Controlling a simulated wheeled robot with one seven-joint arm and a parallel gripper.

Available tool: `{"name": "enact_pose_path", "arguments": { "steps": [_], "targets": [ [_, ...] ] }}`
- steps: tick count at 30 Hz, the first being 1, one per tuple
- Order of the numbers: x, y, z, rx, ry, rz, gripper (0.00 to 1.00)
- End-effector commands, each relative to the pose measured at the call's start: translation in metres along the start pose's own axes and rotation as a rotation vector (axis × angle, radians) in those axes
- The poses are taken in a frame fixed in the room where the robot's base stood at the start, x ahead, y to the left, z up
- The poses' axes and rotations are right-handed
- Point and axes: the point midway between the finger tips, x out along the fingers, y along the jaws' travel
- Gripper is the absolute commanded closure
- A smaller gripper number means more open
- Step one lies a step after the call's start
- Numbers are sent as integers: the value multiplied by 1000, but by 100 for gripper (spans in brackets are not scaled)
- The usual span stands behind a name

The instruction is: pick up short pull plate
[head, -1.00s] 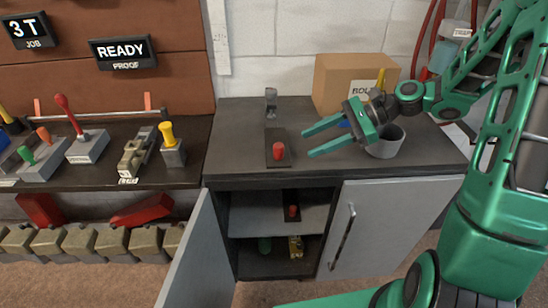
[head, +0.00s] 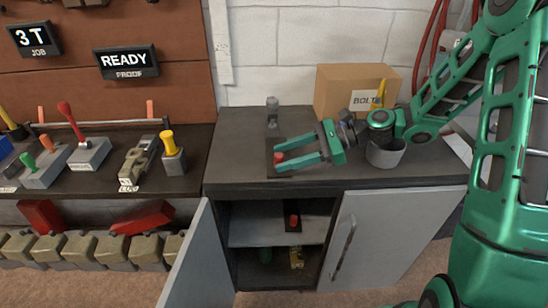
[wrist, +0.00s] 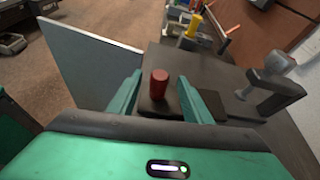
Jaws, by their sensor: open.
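A dark flat plate (head: 270,147) with an upright red knob (head: 279,158) lies on the counter top. A second dark plate (head: 288,209) with a red knob (head: 293,220) lies on the cabinet's upper shelf. I cannot tell from the frames which of the two is the short one. My gripper (head: 277,159) is open, with its fingertips either side of the counter plate's knob. In the wrist view the red knob (wrist: 159,84) stands between the two fingers, with a gap visible on each side. My gripper hides part of the plate.
A grey clamp (head: 272,112) stands behind the plate. A cardboard box (head: 335,88) and a grey cup (head: 385,155) are at the counter's right. The cabinet's left door (head: 195,262) is swung open. Tools stand on the left bench (head: 110,187). The counter's front strip is clear.

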Motion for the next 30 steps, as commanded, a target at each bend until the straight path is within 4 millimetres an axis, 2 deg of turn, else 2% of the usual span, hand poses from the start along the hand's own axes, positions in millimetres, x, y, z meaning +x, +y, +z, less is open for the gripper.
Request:
{"name": "enact_pose_path", "arguments": {
  "steps": [3, 6, 13, 14, 19, 30],
  "targets": [
    [15, 0, 0, 0, -1, 2, 55],
    [22, 0, 0, 0, 0, 1, 55],
    [23, 0, 0, 0, 0, 0, 55],
    [23, 0, 0, 0, 0, 0, 57],
    [22, 0, 0, 0, 0, -1, 98],
    [22, -1, 1, -2, -1, -2, 100]
  ]
}}
